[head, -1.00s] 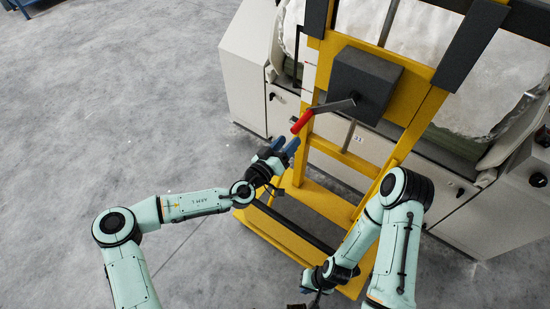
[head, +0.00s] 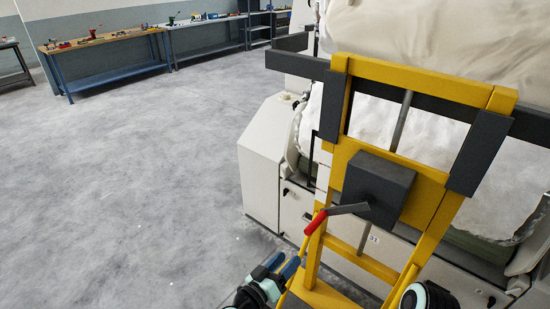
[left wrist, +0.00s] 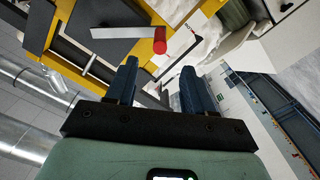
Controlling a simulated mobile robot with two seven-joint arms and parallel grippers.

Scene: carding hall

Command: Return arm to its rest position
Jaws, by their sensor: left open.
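A yellow frame (head: 429,252) carries a dark grey box (head: 377,186) with a grey crank arm (head: 348,209) and a red handle (head: 316,222). My left gripper (head: 284,266), with blue fingers, is below and left of the red handle, apart from it in the picture. In the left wrist view, my left gripper's fingers (left wrist: 160,82) are spread with nothing between them. The red handle (left wrist: 160,40) shows beyond their tips, with the grey crank arm (left wrist: 120,33) to its left. Only a round joint of my right arm shows at the bottom; its gripper is out of view.
A pale machine (head: 262,165) stands behind the frame, with white fibre (head: 400,35) on it. Workbenches with small items, one blue-legged (head: 105,71), line the back wall. The grey floor (head: 130,190) at left is clear.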

